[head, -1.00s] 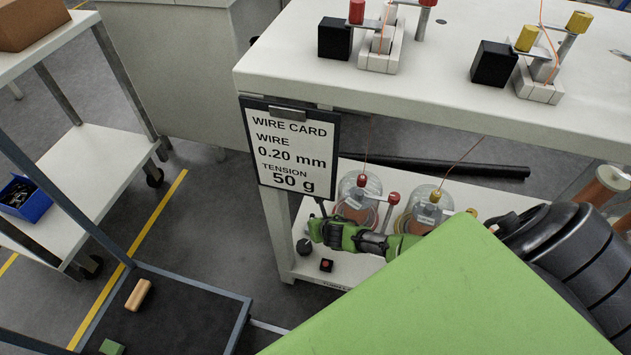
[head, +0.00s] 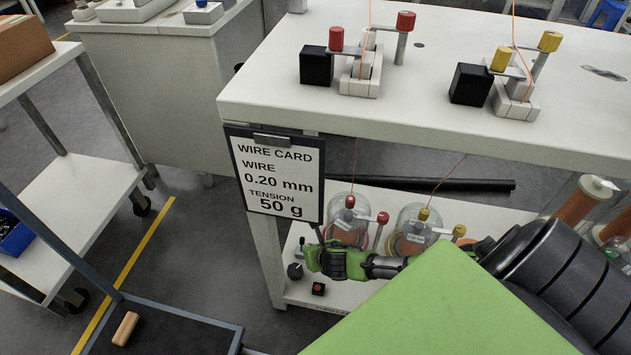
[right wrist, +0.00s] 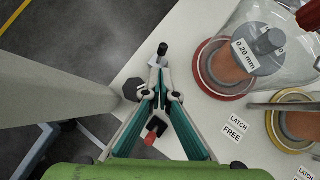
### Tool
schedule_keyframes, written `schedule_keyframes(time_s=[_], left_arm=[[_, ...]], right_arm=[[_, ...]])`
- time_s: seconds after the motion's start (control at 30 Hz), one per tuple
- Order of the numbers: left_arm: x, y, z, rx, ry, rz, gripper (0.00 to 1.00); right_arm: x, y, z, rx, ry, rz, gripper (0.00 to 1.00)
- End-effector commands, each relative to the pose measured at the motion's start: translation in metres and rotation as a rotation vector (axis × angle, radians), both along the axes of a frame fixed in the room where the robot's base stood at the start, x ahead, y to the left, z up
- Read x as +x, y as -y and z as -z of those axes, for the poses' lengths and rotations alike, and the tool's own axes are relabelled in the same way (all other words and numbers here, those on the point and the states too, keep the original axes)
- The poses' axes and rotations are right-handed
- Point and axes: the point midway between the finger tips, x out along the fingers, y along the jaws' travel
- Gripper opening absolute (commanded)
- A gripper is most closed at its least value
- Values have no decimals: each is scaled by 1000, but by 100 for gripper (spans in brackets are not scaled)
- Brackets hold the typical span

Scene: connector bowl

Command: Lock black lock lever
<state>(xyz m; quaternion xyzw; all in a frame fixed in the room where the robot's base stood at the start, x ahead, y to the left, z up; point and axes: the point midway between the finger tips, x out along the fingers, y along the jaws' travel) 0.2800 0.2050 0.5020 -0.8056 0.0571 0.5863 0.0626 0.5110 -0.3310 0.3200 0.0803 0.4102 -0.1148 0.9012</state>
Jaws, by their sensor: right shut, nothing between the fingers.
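A small lever with a black knob (right wrist: 163,48) shows in the right wrist view, standing just beyond my right fingertips on the lower shelf. I take it for the black lock lever; its lower part is hidden by the fingers. My right gripper (right wrist: 160,68) is shut and empty, its tips close to the lever's stem. I cannot tell whether they touch. In the head view my right gripper (head: 312,255) is over the left end of the lower shelf, below the wire card. My left gripper is not in view.
A dark round knob (right wrist: 133,92) and a box with a red button (head: 318,289) sit near the gripper. Glass-covered copper spools (head: 346,222) stand to its right. The wire card (head: 278,178) hangs above, and the upper tabletop (head: 420,95) overhangs the shelf.

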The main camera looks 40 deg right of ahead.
Motion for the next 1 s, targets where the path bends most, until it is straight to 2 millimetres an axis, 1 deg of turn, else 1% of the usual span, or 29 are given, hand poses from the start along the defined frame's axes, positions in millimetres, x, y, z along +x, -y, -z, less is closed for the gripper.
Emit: schedule_keyframes(time_s=[0.03, 0.2, 0.4, 0.6, 1.0], left_arm=[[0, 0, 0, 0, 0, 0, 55], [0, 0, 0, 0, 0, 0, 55], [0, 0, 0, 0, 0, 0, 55], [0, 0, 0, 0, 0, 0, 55], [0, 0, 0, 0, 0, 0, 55]], right_arm=[[-5, -1, -6, 0, 1, -3, 0], [-20, -4, -23, -1, 0, -2, 0], [-31, -6, -36, -1, 0, -1, 0], [-34, -7, -40, 0, 0, 0, 0], [-34, -7, -40, 0, 0, 0, 0]])
